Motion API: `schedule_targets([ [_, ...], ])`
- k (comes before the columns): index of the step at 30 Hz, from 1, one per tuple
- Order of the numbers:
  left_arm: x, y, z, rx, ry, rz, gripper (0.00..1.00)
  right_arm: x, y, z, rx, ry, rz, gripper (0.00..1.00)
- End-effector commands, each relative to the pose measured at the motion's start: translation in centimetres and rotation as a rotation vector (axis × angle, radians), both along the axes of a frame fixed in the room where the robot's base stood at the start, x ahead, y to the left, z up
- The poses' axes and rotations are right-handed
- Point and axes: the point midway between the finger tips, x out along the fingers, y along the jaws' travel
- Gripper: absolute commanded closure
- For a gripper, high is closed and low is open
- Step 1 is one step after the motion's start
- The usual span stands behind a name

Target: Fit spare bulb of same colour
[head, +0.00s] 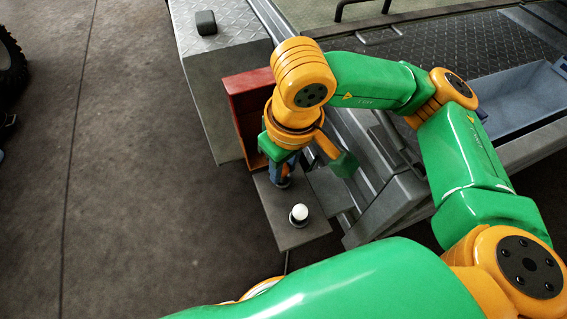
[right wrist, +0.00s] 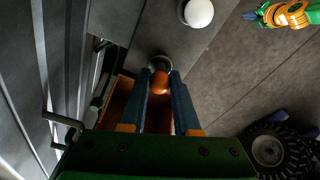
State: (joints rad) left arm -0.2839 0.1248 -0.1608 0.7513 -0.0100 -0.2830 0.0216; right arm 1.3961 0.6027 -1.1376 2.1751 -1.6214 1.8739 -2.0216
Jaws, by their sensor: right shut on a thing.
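My right gripper (head: 281,178) points down over the grey board (head: 292,239), its blue fingers shut on an orange bulb. In the right wrist view, the orange bulb (right wrist: 160,82) sits between the fingertips (right wrist: 160,76), right at a round grey socket (right wrist: 160,62). I cannot tell whether the bulb is seated in it. A white bulb (head: 299,212) stands upright in another base on the same board, nearer the front; it also shows in the right wrist view (right wrist: 198,12). My left gripper (right wrist: 251,16) shows small at the top right of the right wrist view; its opening is unclear.
An open red box (head: 240,103) stands beside the board, behind my right gripper. A metal chest (head: 213,80) carries a small dark block (head: 206,22). A blue-grey tray (head: 520,97) lies on the vehicle bed at right. The floor (head: 120,180) at left is clear.

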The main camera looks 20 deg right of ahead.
Motion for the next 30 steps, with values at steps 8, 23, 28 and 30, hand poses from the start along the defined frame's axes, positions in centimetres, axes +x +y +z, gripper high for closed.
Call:
schedule_targets([
  [8,0.0,0.0,-0.51,0.0,0.0,0.0,1.0,0.0,0.0,-0.43,0.0,0.0,0.0,1.0],
  [23,0.0,0.0,-1.02,0.0,0.0,0.0,1.0,-0.02,0.0,-0.89,0.0,0.001,0.0,0.43],
  [28,0.0,0.0,-1.04,0.0,0.0,0.0,1.0,-0.03,0.0,-0.93,-0.001,0.002,0.001,0.35],
  [30,0.0,0.0,-1.04,0.0,0.0,0.0,1.0,-0.04,0.01,-0.94,-0.001,0.002,0.001,0.35],
])
